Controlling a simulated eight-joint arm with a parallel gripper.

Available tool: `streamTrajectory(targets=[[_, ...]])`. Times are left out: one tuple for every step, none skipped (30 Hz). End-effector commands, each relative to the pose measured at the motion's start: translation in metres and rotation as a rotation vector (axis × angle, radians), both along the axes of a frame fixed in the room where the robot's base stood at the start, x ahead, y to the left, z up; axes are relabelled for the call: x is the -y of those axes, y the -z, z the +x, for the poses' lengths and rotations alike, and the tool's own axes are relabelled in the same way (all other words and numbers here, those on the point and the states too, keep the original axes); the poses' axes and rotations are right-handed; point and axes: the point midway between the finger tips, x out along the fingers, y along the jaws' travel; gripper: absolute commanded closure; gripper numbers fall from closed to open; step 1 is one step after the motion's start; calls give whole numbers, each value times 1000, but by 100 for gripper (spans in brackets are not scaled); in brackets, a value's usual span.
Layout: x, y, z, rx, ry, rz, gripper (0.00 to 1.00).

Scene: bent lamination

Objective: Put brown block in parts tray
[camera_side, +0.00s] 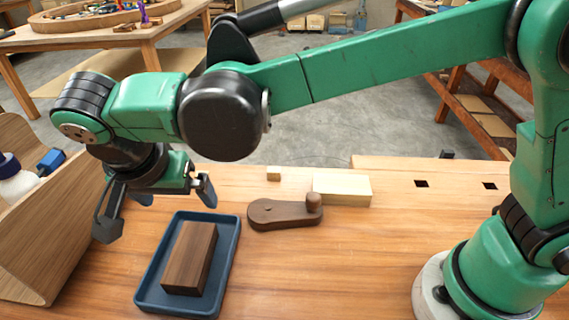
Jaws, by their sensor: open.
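The brown block (190,258) is a dark wooden block with straight edges. It lies inside the blue parts tray (229,262), a shallow tray with raised rims on the wooden bench. My gripper (158,212) is open and empty, its dark fingers spread wide. It hangs above the back left of the tray, apart from the block. The far rim of the tray shows just below and in front of the fingers.
A dark wooden crank-shaped piece (284,213) with a round knob lies right of the tray. Behind it are a pale block (342,189) and a small pale cube (273,173). A curved wooden form (45,225) stands at the left.

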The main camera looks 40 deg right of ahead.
Motion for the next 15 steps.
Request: streamTrajectory(targets=[[16, -6, 3, -10, -24, 10, 0], [26, -10, 4, -15, -50, 19, 0], [42, -15, 5, -21, -93, 32, 0], [56, -19, 6, -23, -129, 43, 0], [70, -22, 5, -24, -167, 53, 0], [89, -26, 3, -19, -219, 65, 0], [102, -28, 1, -13, -259, 73, 0], [115, -30, -2, -4, -299, 78, 0], [133, -32, -7, 12, -350, 81, 0], [144, -32, -11, 26, -388, 83, 0], [156, -32, -16, 43, -426, 80, 0], [170, -31, -22, 66, -474, 72, 0], [180, -30, -27, 84, -507, 65, 0], [189, -28, -32, 104, -538, 54, 0], [200, -26, -38, 128, -576, 37, 0]])
